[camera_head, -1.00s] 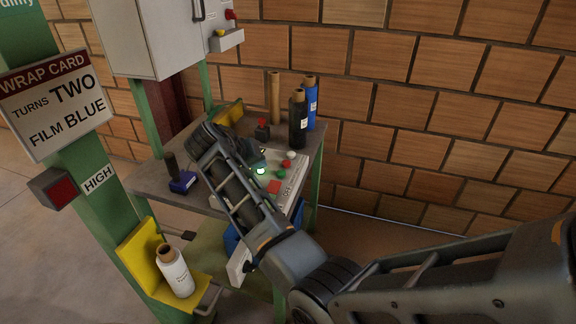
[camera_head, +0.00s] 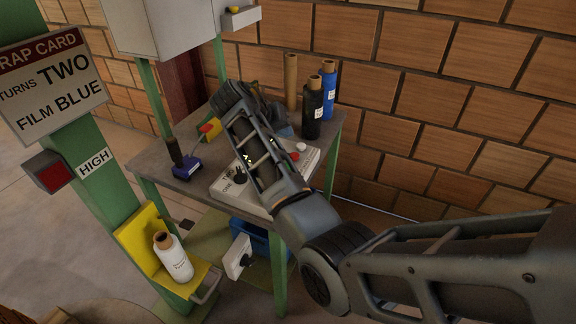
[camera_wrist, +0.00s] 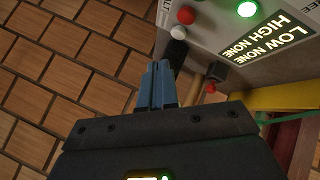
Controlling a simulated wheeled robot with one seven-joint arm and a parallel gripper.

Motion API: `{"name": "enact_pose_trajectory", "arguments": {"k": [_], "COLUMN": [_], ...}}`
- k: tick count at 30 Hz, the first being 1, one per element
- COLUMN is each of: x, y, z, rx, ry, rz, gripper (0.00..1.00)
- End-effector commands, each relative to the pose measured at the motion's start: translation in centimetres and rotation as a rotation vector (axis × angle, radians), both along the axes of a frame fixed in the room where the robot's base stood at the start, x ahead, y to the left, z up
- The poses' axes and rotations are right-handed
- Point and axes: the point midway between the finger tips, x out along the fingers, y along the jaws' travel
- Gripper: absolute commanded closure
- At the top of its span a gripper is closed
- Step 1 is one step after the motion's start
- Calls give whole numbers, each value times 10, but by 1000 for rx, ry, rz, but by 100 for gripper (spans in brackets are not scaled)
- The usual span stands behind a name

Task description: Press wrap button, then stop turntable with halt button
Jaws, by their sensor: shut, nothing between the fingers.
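A pale control box (camera_head: 226,190) sits on the grey table. In the head view my arm covers its middle; a white button (camera_head: 301,146) and a red button (camera_head: 293,157) show at its right end. In the wrist view, the box face (camera_wrist: 215,22) has a red button (camera_wrist: 187,14), a white button (camera_wrist: 178,33), a lit green lamp (camera_wrist: 247,8) and a display (camera_wrist: 277,38) reading HIGH NONE, LOW NONE. My gripper (camera_wrist: 157,68) is shut and empty, its tips appearing near the white button. I cannot tell whether they touch anything. My arm hides the fingertips in the head view.
Black (camera_head: 312,112) and blue (camera_head: 328,92) film rolls and a brown tube (camera_head: 291,82) stand behind the box. A blue-based device (camera_head: 187,168) is at left. The wrap card (camera_head: 50,85) reads TWO, BLUE. A white roll (camera_head: 173,258) stands on a yellow bracket.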

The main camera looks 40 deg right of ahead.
Motion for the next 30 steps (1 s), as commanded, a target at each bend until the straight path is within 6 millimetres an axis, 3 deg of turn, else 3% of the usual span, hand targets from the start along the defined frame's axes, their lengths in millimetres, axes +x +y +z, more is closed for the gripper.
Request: {"name": "enact_pose_trajectory", "arguments": {"k": [19,30], "x": [0,0], "y": [0,0], "z": [-75,-85], "rx": [0,0], "ry": [1,0], "rz": [1,0], "gripper": [100,100]}}
